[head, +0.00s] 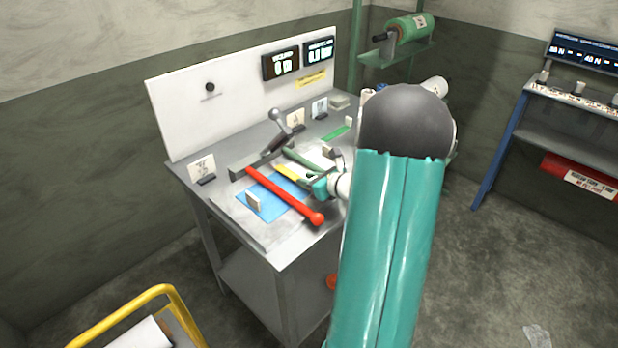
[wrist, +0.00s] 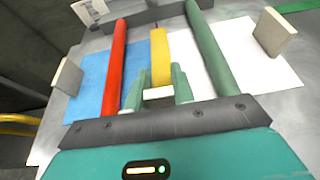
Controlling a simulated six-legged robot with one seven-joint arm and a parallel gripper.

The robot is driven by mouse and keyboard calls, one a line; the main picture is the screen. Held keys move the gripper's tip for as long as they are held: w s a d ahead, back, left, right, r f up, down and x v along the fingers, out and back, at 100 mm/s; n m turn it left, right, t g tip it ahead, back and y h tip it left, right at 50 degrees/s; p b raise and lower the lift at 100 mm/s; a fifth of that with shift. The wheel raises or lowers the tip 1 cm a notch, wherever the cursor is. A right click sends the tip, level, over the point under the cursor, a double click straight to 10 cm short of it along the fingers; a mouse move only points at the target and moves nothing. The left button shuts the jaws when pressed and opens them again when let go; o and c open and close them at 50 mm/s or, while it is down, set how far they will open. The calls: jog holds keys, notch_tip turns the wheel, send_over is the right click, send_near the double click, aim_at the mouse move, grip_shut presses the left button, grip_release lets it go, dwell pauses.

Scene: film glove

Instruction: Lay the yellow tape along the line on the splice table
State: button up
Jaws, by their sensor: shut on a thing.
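The yellow tape (wrist: 159,52) is a narrow strip in the wrist view, running away from my gripper along the border between a blue sheet (wrist: 92,68) and a white sheet (wrist: 245,48). Its near end is between my fingers. My gripper (wrist: 158,78) is shut on the tape, low over the splice table (head: 290,250); a pale block (wrist: 158,93) shows between the fingers. In the head view the tape (head: 289,173) shows just left of my gripper (head: 318,187). The line itself is not visible; the tape and fingers cover the border there.
A red bar (head: 284,196) lies left of the tape and a green bar (wrist: 208,45) right of it, both close to my fingers. Small pale blocks stand by the blue sheet (wrist: 67,77) and the white sheet (wrist: 274,31). A lever tool (head: 279,135) stands behind.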

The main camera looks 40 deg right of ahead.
jog(key=shift+f, duration=0.4)
jog(key=o, duration=1)
jog(key=shift+o, duration=0.2)
jog(key=v, duration=1.3)
jog(key=shift+s+r, duration=0.2)
jog(key=shift+s, duration=0.1)
